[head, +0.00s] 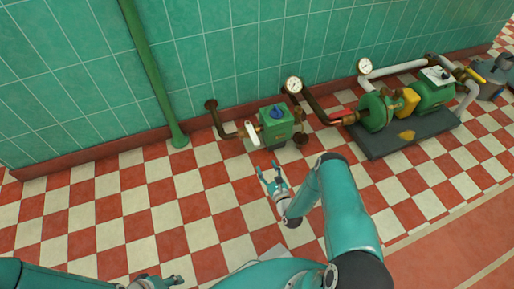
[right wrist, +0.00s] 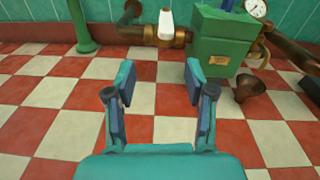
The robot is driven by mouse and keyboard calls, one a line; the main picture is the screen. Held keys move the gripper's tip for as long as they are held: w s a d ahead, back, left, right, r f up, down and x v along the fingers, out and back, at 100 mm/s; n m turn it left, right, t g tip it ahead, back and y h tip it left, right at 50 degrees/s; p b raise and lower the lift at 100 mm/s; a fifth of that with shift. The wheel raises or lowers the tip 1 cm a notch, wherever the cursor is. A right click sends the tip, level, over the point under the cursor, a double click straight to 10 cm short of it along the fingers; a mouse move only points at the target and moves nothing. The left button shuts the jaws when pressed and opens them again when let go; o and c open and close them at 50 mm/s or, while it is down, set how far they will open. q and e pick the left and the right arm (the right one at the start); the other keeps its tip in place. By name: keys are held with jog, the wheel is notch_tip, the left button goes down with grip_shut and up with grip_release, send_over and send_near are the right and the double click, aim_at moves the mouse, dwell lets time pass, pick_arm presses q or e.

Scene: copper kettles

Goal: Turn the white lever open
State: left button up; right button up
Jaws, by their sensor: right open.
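The white lever (head: 252,134) stands roughly upright on a brass valve in a pipe, just left of a green box. In the right wrist view the lever (right wrist: 165,22) is at the top, just right of centre. My right gripper (head: 271,177) is open and empty over the checkered floor, in front of the valve and apart from it. Its two fingers also show in the right wrist view (right wrist: 158,78), with the lever beyond them. My left gripper (head: 160,282) is only partly visible at the bottom edge; its jaws cannot be made out.
The green box (head: 272,130) has a blue knob and adjoins the valve. A gauge (head: 293,84) stands behind it. A green post (head: 150,70) rises on the left. A pump (head: 376,111) sits on a dark base at right. The floor before the valve is clear.

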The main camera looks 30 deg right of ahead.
jog(key=f+m, duration=0.1)
jog(key=b, duration=0.6)
send_near(255, 138)
jog(key=shift+t, duration=0.3)
jog(key=x, duration=0.5)
jog(key=f+x, duration=0.1)
jog(key=x, duration=0.2)
jog(key=shift+w, duration=0.15)
jog(key=shift+x, duration=0.85)
pick_arm(q)
notch_tip(255, 138, down, 7)
pick_arm(e)
jog(key=shift+r, duration=0.1)
grip_shut()
jog(key=shift+d+m+h, duration=0.3)
jog(key=shift+d+h, duration=0.1)
jog(key=shift+d, duration=0.2)
pick_arm(q)
jog(key=shift+a, duration=0.1)
pick_arm(e)
jog(key=shift+a, duration=0.6)
